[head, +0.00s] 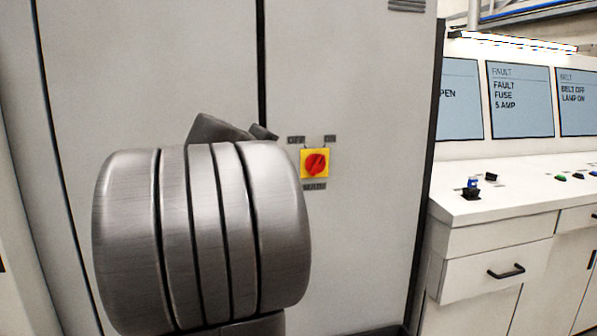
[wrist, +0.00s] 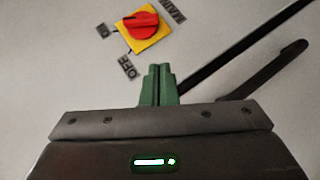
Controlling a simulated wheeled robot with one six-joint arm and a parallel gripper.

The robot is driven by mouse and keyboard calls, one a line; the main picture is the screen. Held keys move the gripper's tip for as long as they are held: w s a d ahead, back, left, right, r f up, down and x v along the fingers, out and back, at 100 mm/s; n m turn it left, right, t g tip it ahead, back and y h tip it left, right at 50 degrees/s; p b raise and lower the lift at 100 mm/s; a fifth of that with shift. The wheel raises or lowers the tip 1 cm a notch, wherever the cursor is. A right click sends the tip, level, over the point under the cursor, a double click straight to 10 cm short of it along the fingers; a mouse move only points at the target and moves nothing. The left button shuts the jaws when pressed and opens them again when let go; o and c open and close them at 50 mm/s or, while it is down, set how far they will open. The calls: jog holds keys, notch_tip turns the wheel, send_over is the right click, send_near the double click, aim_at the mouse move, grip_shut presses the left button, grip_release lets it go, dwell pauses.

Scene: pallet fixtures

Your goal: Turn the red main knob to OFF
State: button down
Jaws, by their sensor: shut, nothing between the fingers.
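The red main knob (head: 315,163) sits on a yellow square plate on the grey cabinet door. The OFF label (head: 296,140) is above left of it, the ON label (head: 330,138) above right and the MAIN label (head: 315,187) below. The knob's grip slants toward ON. In the wrist view the knob (wrist: 141,22) is at the top, turned in the picture, with the OFF label (wrist: 131,67) nearest my gripper (wrist: 158,72). Its green fingers are shut together, empty and apart from the knob. In the head view my arm hides the fingers.
The cabinet door (head: 370,90) is flat, with a dark vertical seam left of the knob. To the right stands a white console (head: 490,205) with screens, small buttons and a drawer handle (head: 506,271). A dark bar (wrist: 245,45) crosses the right of the wrist view.

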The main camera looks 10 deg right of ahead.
aim_at(310, 170)
jog(key=x, duration=0.3)
jog(key=p+x, duration=0.1)
jog(key=x, duration=0.3)
jog(key=r+x, duration=0.1)
jog(key=x, duration=0.2)
jog(key=shift+w+d, duration=0.15)
jog(key=shift+w, duration=0.3)
jog(key=shift+s+d+f, duration=0.1)
jog(key=shift+d+f, duration=0.15)
jog(key=shift+d, duration=0.3)
jog(key=shift+d+f, duration=0.3)
jog(key=shift+d, duration=0.25)
jog(key=shift+d+f, duration=0.35)
jog(key=shift+d, duration=0.1)
jog(key=shift+f+b, duration=0.25)
jog(key=shift+b, duration=0.45)
